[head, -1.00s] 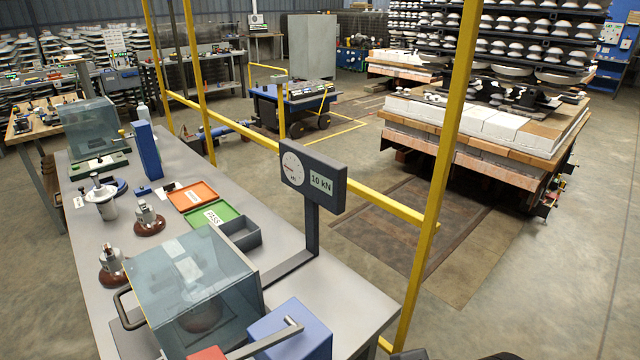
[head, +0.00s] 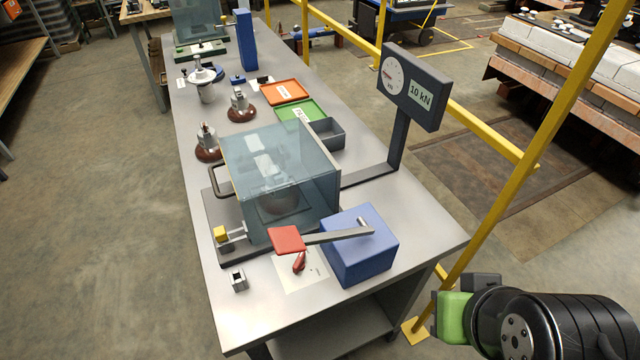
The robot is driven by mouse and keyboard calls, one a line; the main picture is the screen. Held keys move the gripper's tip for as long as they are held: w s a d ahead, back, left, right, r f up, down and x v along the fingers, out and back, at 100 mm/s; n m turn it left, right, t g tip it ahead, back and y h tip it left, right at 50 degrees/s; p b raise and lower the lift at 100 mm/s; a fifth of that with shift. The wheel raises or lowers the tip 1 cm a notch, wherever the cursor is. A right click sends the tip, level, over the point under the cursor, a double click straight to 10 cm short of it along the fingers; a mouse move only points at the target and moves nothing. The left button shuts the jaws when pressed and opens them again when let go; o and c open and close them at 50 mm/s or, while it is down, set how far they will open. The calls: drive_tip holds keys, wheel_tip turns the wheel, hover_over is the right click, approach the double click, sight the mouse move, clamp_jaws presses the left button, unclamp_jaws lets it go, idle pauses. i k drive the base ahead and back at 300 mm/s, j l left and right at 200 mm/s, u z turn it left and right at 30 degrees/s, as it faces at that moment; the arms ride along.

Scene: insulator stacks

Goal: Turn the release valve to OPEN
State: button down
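The release valve is a small red handle (head: 299,262) on a white plate (head: 312,277) with markings too small to read. It stands at the front of the bench, just below the red square pad (head: 287,239) of a grey lever. The lever runs to a blue box (head: 360,247) on the right of the valve. My gripper (head: 446,312) is at the lower right, beyond the bench's right edge and well apart from the valve. A green pad and dark parts of it show; its finger gap is not clear.
A clear guarded box (head: 255,160) stands behind the valve, with a yellow-tipped latch (head: 220,234) at its front. A small grey square socket (head: 238,281) sits left of the plate. A 10 kN gauge (head: 408,85) rises on a post. Yellow posts (head: 520,190) stand right of the bench (head: 425,232).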

sight(299, 265)
drive_tip(key=k+j+u, duration=0.1)
drive_tip(key=u, duration=0.3)
drive_tip(key=j+u, duration=0.35)
drive_tip(key=k+j+u, duration=0.1)
drive_tip(key=u, duration=0.3)
drive_tip(key=j+u, duration=0.4)
drive_tip(key=l, duration=0.1)
